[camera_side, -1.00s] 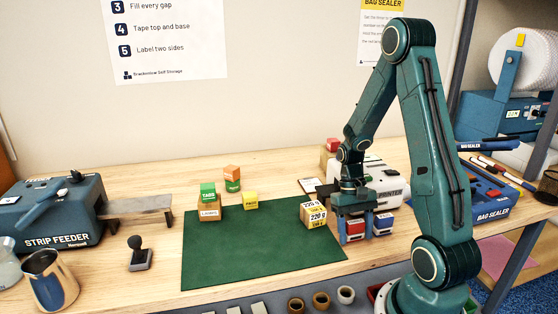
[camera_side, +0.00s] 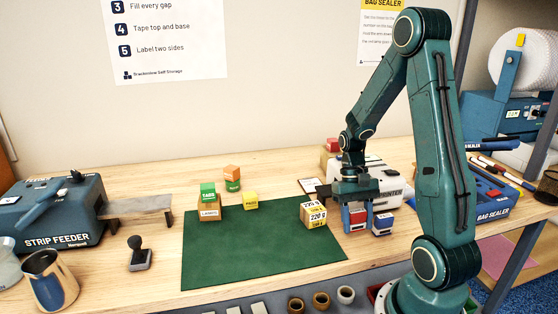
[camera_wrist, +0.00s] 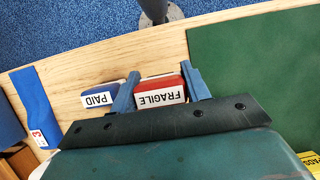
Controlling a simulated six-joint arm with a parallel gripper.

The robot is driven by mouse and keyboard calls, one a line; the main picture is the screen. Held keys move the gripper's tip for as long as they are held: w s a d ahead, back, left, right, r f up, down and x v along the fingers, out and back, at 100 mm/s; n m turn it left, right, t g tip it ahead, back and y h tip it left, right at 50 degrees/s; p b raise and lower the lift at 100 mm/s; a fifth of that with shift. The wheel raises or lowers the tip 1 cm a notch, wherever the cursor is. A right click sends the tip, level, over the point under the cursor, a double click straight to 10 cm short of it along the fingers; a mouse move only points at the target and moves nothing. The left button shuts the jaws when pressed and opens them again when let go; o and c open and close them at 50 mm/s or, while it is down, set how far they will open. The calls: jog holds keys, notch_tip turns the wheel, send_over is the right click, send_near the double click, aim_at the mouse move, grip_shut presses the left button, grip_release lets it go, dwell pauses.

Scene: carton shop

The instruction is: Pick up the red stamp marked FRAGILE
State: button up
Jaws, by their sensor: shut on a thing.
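The red stamp marked FRAGILE (camera_wrist: 160,92) is between the two blue fingers of my gripper (camera_wrist: 160,92) in the wrist view, its white label facing the camera. In the side view the red stamp (camera_side: 357,217) hangs in my gripper (camera_side: 356,213), apparently a little above the wood, beside the mat's right edge. The fingers are shut on it. A blue stamp marked PAID (camera_wrist: 100,96) is close beside the left finger in the wrist view; it also stands right of the red stamp in the side view (camera_side: 383,224).
The label printer (camera_side: 385,185) stands behind my gripper, and the blue bag sealer (camera_side: 490,200) is to the right.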

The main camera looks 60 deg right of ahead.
aim_at(359, 212)
notch_tip(359, 212, up, 17)
jog(key=shift+f, duration=0.15)
dwell(0.8)
